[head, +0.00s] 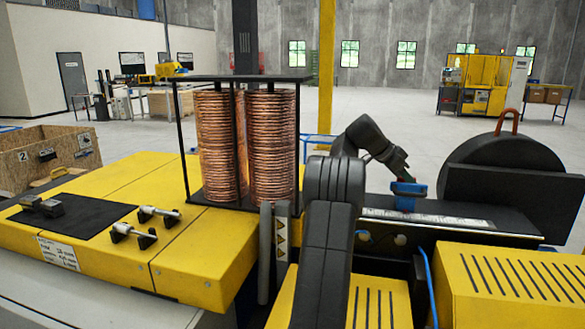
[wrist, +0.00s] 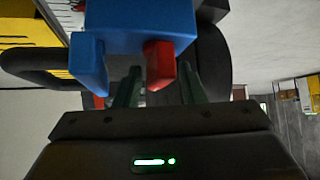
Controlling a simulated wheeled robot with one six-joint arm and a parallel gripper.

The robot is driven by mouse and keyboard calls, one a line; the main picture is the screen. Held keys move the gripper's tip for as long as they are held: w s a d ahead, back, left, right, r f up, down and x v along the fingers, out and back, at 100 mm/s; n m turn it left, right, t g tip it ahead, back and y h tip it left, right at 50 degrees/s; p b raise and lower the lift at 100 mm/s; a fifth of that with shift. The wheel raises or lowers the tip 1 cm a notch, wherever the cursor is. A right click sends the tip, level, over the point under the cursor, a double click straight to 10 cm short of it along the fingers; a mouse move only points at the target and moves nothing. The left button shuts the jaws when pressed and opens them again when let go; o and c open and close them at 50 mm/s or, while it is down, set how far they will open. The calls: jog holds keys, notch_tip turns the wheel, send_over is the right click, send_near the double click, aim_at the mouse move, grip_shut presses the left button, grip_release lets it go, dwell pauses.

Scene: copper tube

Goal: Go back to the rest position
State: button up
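My gripper (head: 403,176) is at the end of my arm, over the right part of the yellow machine, close above a small blue part (head: 406,194). In the wrist view, my gripper (wrist: 160,85) has its two dark greenish fingers apart. The blue part (wrist: 140,22) is large at the top, with a red piece (wrist: 160,62) that appears between the fingers with gaps on both sides. The fingertips are partly hidden by dark shapes. Two upright copper tube coils (head: 222,145) stand in a black frame on the machine.
A large black disc (head: 500,165) with a copper-coloured bent tube (head: 510,118) on top stands at the right. Yellow slotted covers (head: 515,285) are in front. A wooden crate (head: 50,155) is at the left. Open floor lies behind the machine.

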jog(key=shift+n+t+b, duration=0.9)
jog(key=shift+n+b, duration=0.1)
jog(key=shift+n, duration=0.2)
